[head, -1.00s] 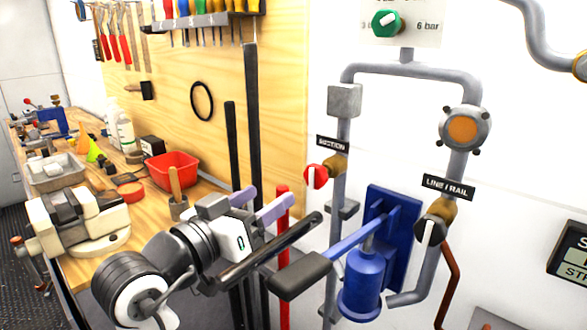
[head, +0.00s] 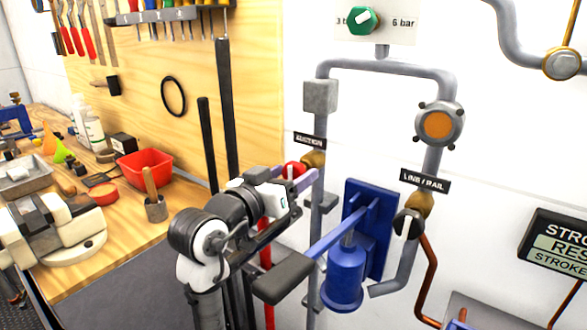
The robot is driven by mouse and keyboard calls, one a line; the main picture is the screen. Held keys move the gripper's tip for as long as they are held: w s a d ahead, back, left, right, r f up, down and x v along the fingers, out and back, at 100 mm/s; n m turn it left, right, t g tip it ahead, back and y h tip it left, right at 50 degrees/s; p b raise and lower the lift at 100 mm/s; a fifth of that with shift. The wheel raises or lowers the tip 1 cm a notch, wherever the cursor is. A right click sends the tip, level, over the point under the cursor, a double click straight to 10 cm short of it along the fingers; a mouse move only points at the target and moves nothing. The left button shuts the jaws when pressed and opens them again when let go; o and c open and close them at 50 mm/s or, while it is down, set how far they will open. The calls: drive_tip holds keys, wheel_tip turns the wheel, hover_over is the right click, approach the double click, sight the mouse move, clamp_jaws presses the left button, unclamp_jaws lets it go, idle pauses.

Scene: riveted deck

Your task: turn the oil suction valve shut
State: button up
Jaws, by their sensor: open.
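The suction valve is a red knob (head: 293,169) on a brass body (head: 315,159), on the grey pipe under a small black label (head: 310,141). My gripper (head: 298,178) is open at the red knob, with its purple fingers reaching toward it. One finger shows just below and right of the knob; the other is mostly hidden by the gripper body. I cannot tell whether the fingers touch the knob. The knob is partly covered, and how its white pointer stands is hard to read.
A blue hand pump (head: 346,272) with a long black-gripped lever (head: 284,277) stands below and right of my gripper. The LINE / RAIL valve (head: 408,224) is to its right. Black bars (head: 226,110) lean on the board at left. A workbench (head: 130,235) holds a red bin (head: 145,167).

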drive_tip(key=shift+w+d, duration=0.4)
drive_tip(key=shift+w, duration=0.2)
drive_tip(key=c, duration=1)
